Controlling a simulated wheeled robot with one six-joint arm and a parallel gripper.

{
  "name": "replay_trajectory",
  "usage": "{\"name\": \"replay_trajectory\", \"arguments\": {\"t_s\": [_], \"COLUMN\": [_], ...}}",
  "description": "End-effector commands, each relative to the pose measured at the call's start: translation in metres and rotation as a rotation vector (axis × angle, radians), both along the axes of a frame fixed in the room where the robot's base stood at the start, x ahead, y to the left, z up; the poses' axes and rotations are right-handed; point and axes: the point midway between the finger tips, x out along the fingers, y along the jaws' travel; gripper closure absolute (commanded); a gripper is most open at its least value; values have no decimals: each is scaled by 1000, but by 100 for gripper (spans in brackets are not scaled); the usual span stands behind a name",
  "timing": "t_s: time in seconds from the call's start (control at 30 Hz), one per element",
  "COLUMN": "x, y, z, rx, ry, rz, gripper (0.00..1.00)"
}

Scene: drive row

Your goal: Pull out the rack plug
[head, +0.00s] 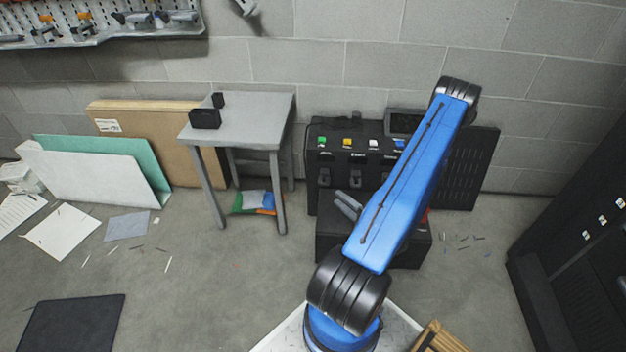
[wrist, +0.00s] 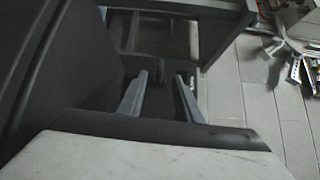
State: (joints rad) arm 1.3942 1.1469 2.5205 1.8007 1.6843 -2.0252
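The dark rack unit (head: 312,165) stands against the wall in the head view, with green, yellow, white and blue labels along its front. Dark plug-like parts (head: 355,178) hang below the labels. I cannot tell which is the rack plug. My gripper (head: 342,199) is in front of the unit, low, with its two grey fingers apart. In the wrist view my gripper (wrist: 161,75) is open, and a small dark block (wrist: 155,68) shows beyond and between the fingertips. I cannot tell whether it touches them. My blue arm hides the unit's right part.
A grey table (head: 256,130) with small black items stands left of the unit. A black box (head: 405,250) sits low in front of the unit. A dark cabinet (head: 575,270) is at the right. Papers and scraps litter the left floor.

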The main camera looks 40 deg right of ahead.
Motion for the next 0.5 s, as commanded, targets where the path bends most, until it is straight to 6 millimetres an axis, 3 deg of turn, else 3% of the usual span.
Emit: {"name": "replay_trajectory", "arguments": {"t_s": [0.5], "x": [57], "y": [-3], "z": [0], "rx": [-1], "ry": [0], "rz": [5], "gripper": [68]}}
